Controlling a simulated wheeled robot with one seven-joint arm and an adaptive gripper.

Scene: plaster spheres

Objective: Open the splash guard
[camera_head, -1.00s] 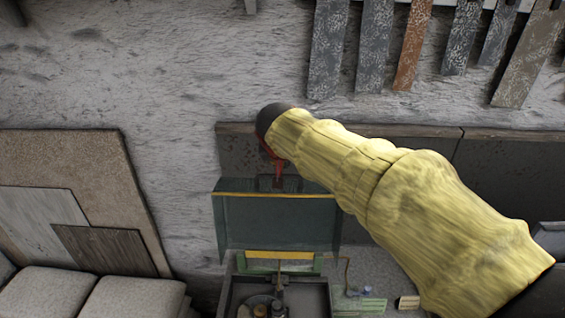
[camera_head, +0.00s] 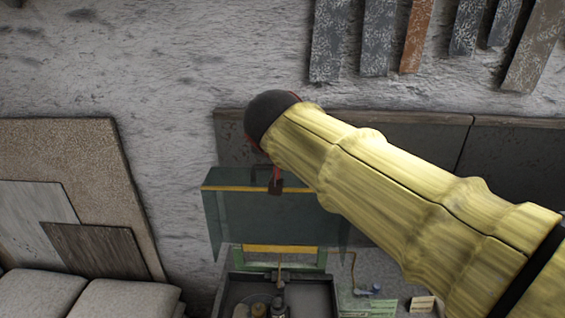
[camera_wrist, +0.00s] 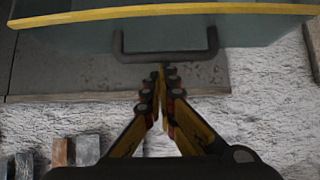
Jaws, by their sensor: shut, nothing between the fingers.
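The splash guard (camera_head: 240,215) is a see-through, dark greenish panel with a yellow strip along its upper edge, standing over the machine in the head view. Its yellow strip also crosses the top of the wrist view (camera_wrist: 80,17). A dark U-shaped handle (camera_wrist: 165,57) sits on the guard beside the strip. My gripper (camera_wrist: 160,70) is shut and empty, with its fingertips right at the middle of the handle's bar. I cannot tell whether they touch it. In the head view my gripper (camera_head: 275,187) hangs in front of the yellow strip, and my arm hides the guard's right part.
Below the guard is a dark tray (camera_head: 235,290) with small round items. A small light block (camera_head: 424,303) lies at the right. Boards (camera_head: 65,150) lean against the wall at left, behind pale padded blocks (camera_head: 120,297). Metal strips (camera_head: 375,40) hang above.

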